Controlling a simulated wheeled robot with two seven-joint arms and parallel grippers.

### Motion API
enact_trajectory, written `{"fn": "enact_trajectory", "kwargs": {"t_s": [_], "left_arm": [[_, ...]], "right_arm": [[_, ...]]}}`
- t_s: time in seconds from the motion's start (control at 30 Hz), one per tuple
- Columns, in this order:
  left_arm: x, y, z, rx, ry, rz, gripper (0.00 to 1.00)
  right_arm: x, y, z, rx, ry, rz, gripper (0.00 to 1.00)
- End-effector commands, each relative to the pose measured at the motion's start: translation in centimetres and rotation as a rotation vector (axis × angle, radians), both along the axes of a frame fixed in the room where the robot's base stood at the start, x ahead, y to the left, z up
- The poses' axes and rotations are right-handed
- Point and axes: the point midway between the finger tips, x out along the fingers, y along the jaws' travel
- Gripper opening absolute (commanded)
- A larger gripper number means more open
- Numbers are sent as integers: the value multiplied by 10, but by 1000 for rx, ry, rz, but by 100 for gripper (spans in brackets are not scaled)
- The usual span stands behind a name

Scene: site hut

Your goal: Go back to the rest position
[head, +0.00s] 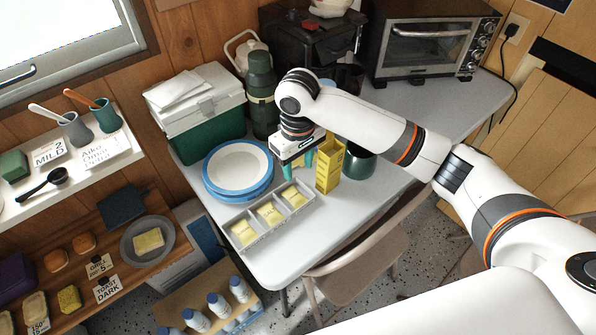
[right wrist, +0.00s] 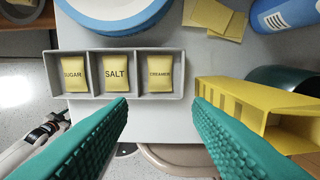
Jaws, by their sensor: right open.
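My right gripper (head: 300,168) hangs over the white table, open and empty, between the grey tray and the yellow box. In the right wrist view its two green fingers (right wrist: 160,108) are spread wide with nothing between the tips. The grey three-compartment tray (head: 262,233) holds one yellow packet per compartment. In the right wrist view these packets read SUGAR (right wrist: 73,76), SALT (right wrist: 116,74) and CREAMER (right wrist: 159,74). The yellow box (head: 329,165) stands upright just right of the gripper. My left gripper cannot be made out.
Blue-rimmed plates (head: 238,168) are stacked behind the tray. A green cool box (head: 202,115), a dark green flask (head: 262,95) and a toaster oven (head: 430,40) stand farther back. Loose yellow packets (right wrist: 212,14) lie behind the yellow box. A chair (head: 365,245) stands at the table's front edge.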

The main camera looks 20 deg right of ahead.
Motion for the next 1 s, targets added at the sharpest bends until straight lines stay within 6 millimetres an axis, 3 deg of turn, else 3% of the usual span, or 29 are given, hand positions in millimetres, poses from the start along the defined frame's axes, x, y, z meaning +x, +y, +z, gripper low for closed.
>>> {"fn": "enact_trajectory", "kwargs": {"t_s": [0.6,0.77,1.0], "left_arm": [[0,-1,0,-1,-1,0,46],[0,-1,0,-1,-1,0,46],[0,-1,0,-1,-1,0,46]], "right_arm": [[-5,5,-5,12,-2,14,46],[-32,31,-32,85,-25,77,46],[-91,64,-70,240,-127,116,46]]}}
